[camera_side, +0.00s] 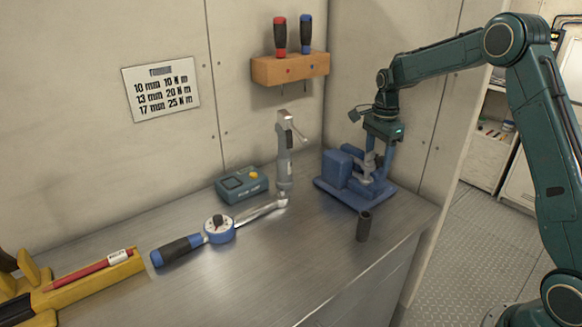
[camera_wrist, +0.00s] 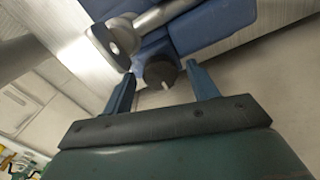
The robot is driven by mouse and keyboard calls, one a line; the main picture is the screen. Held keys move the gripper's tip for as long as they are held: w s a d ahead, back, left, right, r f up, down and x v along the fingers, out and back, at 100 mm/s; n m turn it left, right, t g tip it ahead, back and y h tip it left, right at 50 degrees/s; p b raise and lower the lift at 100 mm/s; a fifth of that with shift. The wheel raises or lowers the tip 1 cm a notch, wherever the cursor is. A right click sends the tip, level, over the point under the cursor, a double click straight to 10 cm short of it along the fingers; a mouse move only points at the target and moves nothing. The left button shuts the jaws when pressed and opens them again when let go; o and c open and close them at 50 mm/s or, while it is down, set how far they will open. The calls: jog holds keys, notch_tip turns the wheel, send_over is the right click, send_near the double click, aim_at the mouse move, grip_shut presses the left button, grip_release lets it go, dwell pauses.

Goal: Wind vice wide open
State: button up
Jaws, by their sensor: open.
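The blue vice (camera_side: 340,165) stands on the steel bench near its right end, and its blue body (camera_wrist: 215,25) fills the top of the wrist view. A dark round knob (camera_wrist: 160,72) with a white mark shows against it, beside a silver metal part (camera_wrist: 118,40). My gripper (camera_side: 375,160) is over the vice, pointing down. In the wrist view my gripper (camera_wrist: 160,64) is open, with one finger on each side of the knob and visible gaps to it. How wide the vice jaws stand apart is hard to tell, as my gripper partly covers them.
A dark upright socket (camera_side: 364,226) stands just in front of the vice. A torque wrench (camera_side: 219,230), a grey upright tool (camera_side: 284,160) and a teal box (camera_side: 242,184) are to the left. A wooden rack (camera_side: 290,69) with two screwdrivers hangs behind. The front middle bench is clear.

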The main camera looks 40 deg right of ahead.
jog(key=c, duration=1)
jog(key=shift+n, duration=0.4)
jog(key=shift+n, duration=1.2)
jog(key=o, duration=1)
jog(key=shift+r, duration=0.2)
